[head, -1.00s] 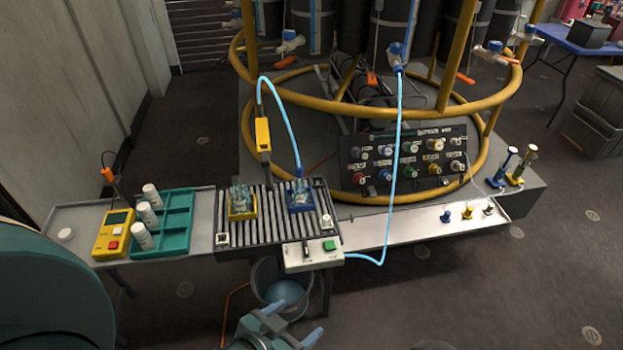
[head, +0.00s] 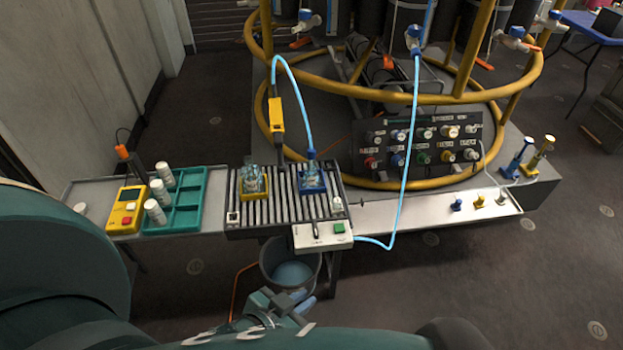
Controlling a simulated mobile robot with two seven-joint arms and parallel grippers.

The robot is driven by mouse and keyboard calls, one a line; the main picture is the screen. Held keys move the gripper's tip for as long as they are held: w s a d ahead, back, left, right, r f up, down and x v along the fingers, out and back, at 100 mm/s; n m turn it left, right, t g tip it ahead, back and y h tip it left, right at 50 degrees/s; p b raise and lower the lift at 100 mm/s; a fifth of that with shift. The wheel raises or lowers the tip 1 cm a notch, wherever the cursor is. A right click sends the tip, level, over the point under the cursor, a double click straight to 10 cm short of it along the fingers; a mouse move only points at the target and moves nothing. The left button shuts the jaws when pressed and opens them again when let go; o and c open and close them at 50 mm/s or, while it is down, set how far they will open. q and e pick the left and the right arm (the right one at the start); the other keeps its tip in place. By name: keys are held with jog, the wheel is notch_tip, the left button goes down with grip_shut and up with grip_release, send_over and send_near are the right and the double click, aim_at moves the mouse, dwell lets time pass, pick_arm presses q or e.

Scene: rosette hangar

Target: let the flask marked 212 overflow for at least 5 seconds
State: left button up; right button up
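Two small clear flasks stand on the slatted drain rack (head: 236,232). One flask (head: 253,180) sits in a yellow holder and the other flask (head: 311,178) in a blue holder. The marking 212 is not legible on either. A light-blue tube (head: 312,115) arches from a yellow clamp-like unit (head: 276,117) down to the flask in the blue holder. I cannot tell whether liquid is flowing. My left gripper (head: 284,306) is in front of and below the rack, near the bucket, apart from the flasks. Its finger opening is unclear. My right gripper is not in view.
A white control box (head: 322,238) with a green button is at the rack's front edge. A grey bucket (head: 268,262) with bluish liquid stands below. A teal tray (head: 189,216) with white bottles and a yellow meter (head: 127,210) are left. A valve panel (head: 418,145) stands behind.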

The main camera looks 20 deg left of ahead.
pick_arm(q)
grip_shut()
dwell(0.8)
